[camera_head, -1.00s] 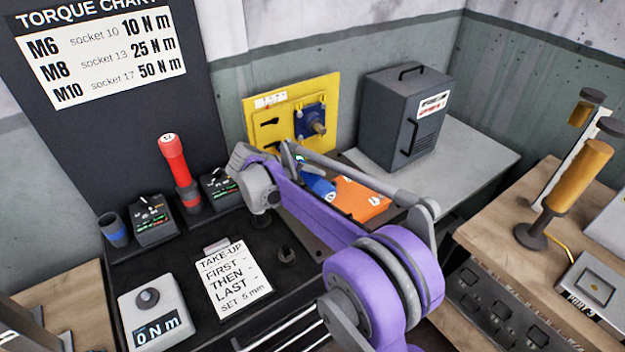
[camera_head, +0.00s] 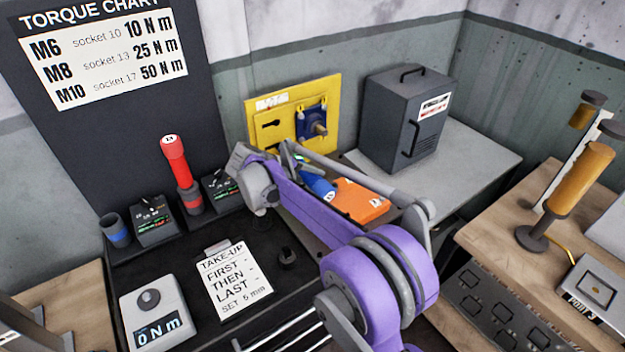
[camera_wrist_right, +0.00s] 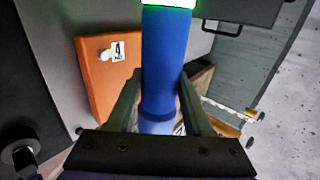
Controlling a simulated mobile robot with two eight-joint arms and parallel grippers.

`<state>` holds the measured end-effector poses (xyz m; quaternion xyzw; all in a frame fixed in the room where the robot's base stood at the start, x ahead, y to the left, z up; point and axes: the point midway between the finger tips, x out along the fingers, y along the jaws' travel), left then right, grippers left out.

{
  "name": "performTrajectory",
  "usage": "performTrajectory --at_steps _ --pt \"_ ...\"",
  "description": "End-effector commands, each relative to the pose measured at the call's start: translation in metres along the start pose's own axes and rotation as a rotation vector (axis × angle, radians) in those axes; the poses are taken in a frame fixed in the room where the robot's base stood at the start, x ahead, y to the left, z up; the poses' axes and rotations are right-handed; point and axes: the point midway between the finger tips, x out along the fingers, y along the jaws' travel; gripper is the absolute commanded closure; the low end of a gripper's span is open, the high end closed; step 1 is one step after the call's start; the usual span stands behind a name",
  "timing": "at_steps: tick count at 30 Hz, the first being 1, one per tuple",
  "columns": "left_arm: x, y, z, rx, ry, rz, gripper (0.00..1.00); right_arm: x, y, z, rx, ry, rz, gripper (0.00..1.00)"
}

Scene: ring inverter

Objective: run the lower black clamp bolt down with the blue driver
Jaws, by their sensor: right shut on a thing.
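The blue driver (camera_wrist_right: 166,62) stands between the two dark fingers of my right gripper (camera_wrist_right: 163,108) in the right wrist view. The fingers are shut on it, and a lit green and white band crosses its far end. In the head view the blue driver (camera_head: 318,186) shows partly behind my purple arm, in front of the yellow panel (camera_head: 335,105). The panel carries a blue block with a round stub (camera_head: 313,124) and dark fittings at its left, one above the other. I cannot tell the lower black clamp bolt or whether the driver touches it. My left gripper is out of view.
An orange box (camera_head: 359,201) lies just right of the driver; it also shows in the wrist view (camera_wrist_right: 103,72). A grey cabinet (camera_head: 402,120) stands behind at the right. A red driver (camera_head: 176,165) stands in a holder at the left. Grey counter is free beside the cabinet.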

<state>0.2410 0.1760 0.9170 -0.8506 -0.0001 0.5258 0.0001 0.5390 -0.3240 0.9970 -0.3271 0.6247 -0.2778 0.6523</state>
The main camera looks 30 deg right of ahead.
Motion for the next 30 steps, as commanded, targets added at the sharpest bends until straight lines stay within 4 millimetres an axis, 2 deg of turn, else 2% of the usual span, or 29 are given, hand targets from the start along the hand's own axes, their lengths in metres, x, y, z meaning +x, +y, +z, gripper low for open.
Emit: performTrajectory --at_steps 30 --pt "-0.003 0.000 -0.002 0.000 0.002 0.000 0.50 -0.001 -0.001 0.014 0.001 -0.003 -0.003 1.00"
